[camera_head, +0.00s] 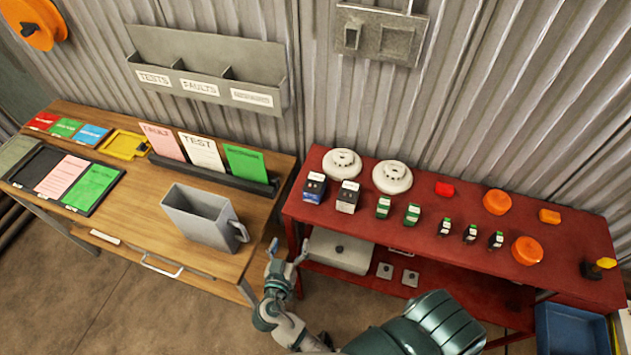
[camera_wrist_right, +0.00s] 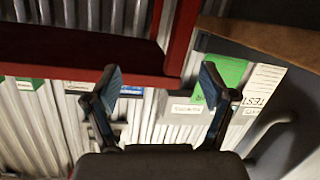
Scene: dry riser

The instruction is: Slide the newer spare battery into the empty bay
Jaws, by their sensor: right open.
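Two box-shaped batteries stand at the left end of the red bench: a dark one with a blue base (camera_head: 315,187) and a dark one with a white front (camera_head: 347,196). I cannot tell which is newer. Two green-and-white blocks (camera_head: 383,207) and several small dark-and-green pieces stand to their right. A grey case (camera_head: 340,252) lies on the shelf below; I cannot make out an empty bay. My right gripper (camera_head: 287,252) is open and empty in front of the bench's left end, below the batteries. Its parted fingers show in the right wrist view (camera_wrist_right: 160,82). My left gripper is out of view.
The red bench (camera_head: 460,255) also carries white detectors (camera_head: 392,178) and orange domes (camera_head: 527,250). The wooden desk (camera_head: 140,210) at left holds a grey open bin (camera_head: 205,217) near its right edge. A blue crate (camera_head: 570,330) stands at lower right.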

